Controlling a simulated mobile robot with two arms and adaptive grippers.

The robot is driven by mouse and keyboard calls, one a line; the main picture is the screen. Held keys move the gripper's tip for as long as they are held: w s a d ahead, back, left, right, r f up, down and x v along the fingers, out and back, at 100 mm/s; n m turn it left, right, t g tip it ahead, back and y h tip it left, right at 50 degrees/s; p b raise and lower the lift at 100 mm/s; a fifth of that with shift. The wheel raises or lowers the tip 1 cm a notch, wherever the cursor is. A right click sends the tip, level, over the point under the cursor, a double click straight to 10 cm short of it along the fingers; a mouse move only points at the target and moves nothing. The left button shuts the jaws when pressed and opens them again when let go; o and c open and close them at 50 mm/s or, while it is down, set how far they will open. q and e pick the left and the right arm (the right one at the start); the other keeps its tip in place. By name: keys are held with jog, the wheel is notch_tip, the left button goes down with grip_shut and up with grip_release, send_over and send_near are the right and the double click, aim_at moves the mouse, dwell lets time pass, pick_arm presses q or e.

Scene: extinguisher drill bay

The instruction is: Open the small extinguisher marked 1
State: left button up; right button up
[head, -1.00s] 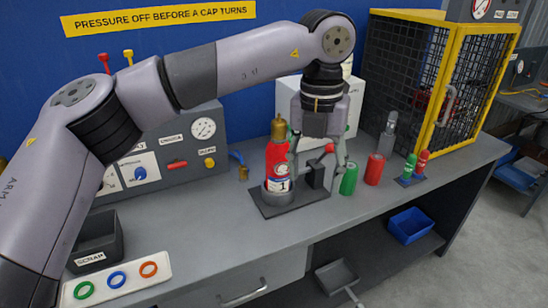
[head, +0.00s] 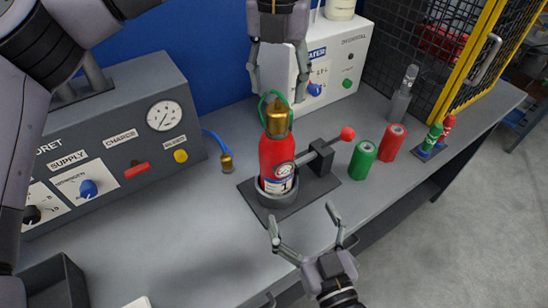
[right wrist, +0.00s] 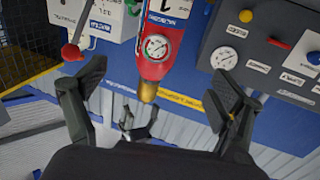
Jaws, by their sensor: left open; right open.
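The small red extinguisher (head: 280,158) marked 1 stands upright in a grey holder on a dark base plate (head: 255,203). It has a brass cap (head: 277,118) and a small gauge (head: 285,169). A green loop (head: 262,99) shows by the cap; I cannot tell whether it encircles it. A lever with a red knob (head: 347,134) extends right of the bottle. My left gripper (head: 277,92) is open, just above the cap. My right gripper (head: 306,219) is open and empty, in front of the base plate. The right wrist view shows the bottle (right wrist: 160,50) upside down, beyond its fingers.
Green (head: 363,160) and red (head: 392,142) cylinders stand right of the plate. A grey panel (head: 120,130) with a gauge stands left, and a blue hose with brass end (head: 226,162) lies beside it. A white box (head: 340,60) and a yellow-framed cage (head: 450,85) stand behind.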

aim_at(277, 158)
pick_arm(q)
jog(key=shift+w, duration=0.1)
pick_arm(e)
jog(key=x, duration=1.6)
jog(key=shift+w, duration=0.1)
jog(key=shift+c, duration=0.5)
